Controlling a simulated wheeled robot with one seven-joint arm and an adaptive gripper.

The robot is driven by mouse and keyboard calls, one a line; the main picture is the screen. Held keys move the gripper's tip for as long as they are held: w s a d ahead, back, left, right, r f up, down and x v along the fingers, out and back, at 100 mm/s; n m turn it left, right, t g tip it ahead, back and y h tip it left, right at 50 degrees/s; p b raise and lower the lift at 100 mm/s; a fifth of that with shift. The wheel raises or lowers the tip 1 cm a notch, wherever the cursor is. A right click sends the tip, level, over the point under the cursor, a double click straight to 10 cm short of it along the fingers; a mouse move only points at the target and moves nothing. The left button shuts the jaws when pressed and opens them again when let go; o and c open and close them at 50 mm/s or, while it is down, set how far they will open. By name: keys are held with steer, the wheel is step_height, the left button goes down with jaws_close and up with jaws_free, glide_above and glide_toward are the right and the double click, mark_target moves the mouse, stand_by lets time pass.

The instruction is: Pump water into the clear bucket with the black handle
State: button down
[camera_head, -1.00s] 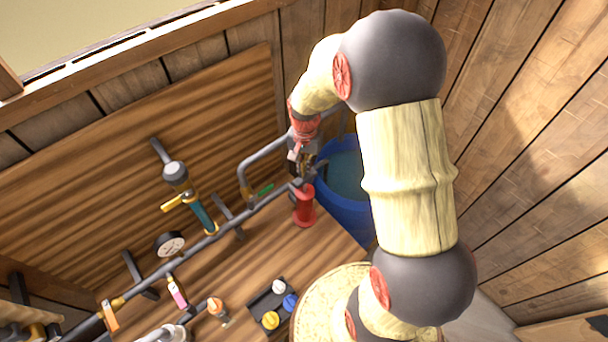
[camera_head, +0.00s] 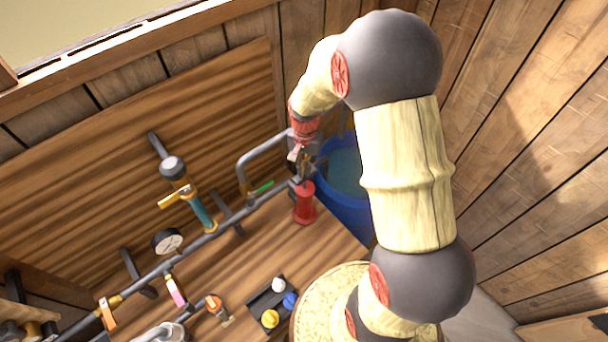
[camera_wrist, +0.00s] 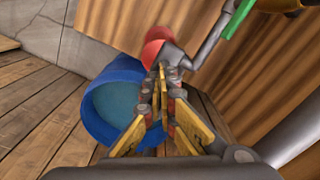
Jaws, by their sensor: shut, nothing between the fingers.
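My gripper (camera_head: 303,172) hangs over the right end of the grey pipe (camera_head: 262,203), above the blue tub. In the wrist view its fingers (camera_wrist: 164,85) are together and empty, in front of a red part (camera_wrist: 160,45). The red cylinder (camera_head: 304,204) stands close by at the pipe's end; I cannot tell whether the fingers touch it. A blue-and-gold cylinder (camera_head: 203,214) with a dark knob, perhaps a pump, is mounted on the pipe to the left. I cannot make out a clear bucket with a black handle.
A blue tub (camera_head: 343,205) of water stands on the floor past the bench edge; it also shows in the wrist view (camera_wrist: 100,85). The pipe bears a gauge (camera_head: 167,241) and a green lever (camera_head: 262,187). A dark tray (camera_head: 266,298) with coloured knobs lies on the bench.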

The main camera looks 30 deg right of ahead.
mark_target(305, 177)
steer(key=shift+f+b, duration=1.2)
steer(key=shift+f, duration=0.95)
steer(key=shift+r+p, duration=2.05)
steer(key=shift+r, duration=1.25)
steer(key=shift+f, duration=0.2)
steer(key=shift+s+f+b, duration=0.1)
steer(key=shift+f+b, duration=2.1)
steer(key=shift+f, duration=1)
steer(key=shift+r+p, duration=2.05)
steer(key=shift+r, duration=1.3)
